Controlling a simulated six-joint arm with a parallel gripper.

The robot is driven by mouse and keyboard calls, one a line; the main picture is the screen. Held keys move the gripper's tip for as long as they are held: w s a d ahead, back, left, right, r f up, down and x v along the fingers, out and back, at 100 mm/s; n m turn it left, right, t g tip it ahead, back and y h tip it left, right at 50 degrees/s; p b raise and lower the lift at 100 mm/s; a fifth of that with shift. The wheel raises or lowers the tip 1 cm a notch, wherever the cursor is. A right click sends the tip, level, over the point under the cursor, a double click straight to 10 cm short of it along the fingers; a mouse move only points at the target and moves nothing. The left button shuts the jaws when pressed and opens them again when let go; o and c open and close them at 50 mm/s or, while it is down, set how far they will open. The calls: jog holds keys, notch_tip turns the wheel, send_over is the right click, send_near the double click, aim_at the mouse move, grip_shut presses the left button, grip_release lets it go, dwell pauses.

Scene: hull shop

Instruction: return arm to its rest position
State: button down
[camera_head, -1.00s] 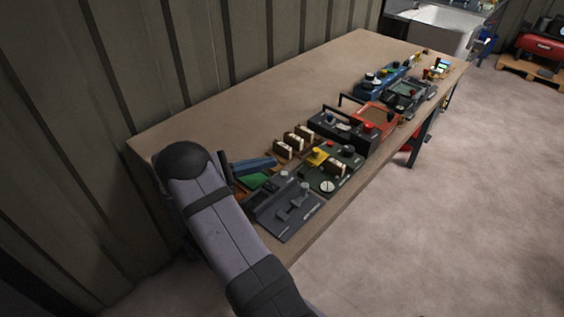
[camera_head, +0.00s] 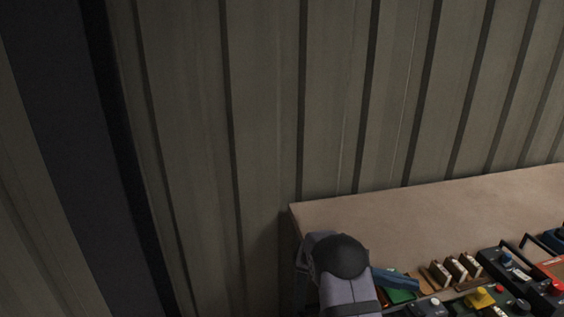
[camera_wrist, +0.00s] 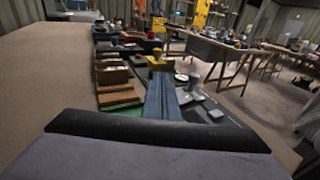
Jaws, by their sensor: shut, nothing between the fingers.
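My arm shows in the head view as a grey link with a round black joint, standing over the near left corner of the workbench (camera_head: 400,215). My gripper and its fingers are not visible in either view. A grey and black part of my arm fills the bottom of the wrist view. Beyond it lies a long blue piece (camera_wrist: 162,98) on the bench, pointing away from the camera. The same blue piece shows just right of my arm in the head view (camera_head: 393,279). I cannot tell whether anything touches my arm.
Close to my arm are a green piece (camera_head: 400,296), upright brown and white blocks (camera_head: 463,268) and a yellow knob (camera_head: 480,297). A corrugated wall (camera_head: 265,120) rises behind the bench. The bench's back strip (camera_wrist: 45,70) is bare.

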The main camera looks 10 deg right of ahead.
jog(key=s+a+m+y+p, duration=0.1)
jog(key=s+a+y, duration=0.1)
jog(key=a, duration=0.1)
jog(key=s+a+m+t+y+p, duration=0.1)
jog(key=s+a+m+y, duration=0.1)
jog(key=s+a+y, duration=0.1)
jog(key=s+a+m+t+y+p, duration=0.1)
jog(key=s+a+y+p, duration=0.1)
jog(key=s+a, duration=0.1)
jog(key=shift+s+a+f+y, duration=0.15)
jog(key=shift+a+y, duration=0.15)
jog(key=shift+a, duration=0.35)
jog(key=s+a+r+m+t+y+p, duration=0.1)
jog(key=s+a+m+t+y+p, duration=0.2)
jog(key=a, duration=0.5)
jog(key=s+a+r+m+t+y+p, duration=0.1)
jog(key=s+a+m+t+y, duration=0.3)
jog(key=a, duration=0.5)
notch_tip(320, 180, down, 12)
jog(key=w+m+g+b, duration=0.1)
jog(key=b, duration=1)
jog(key=shift+w+d+b, duration=0.15)
jog(key=shift+d+b, duration=0.05)
jog(key=shift+b, duration=0.15)
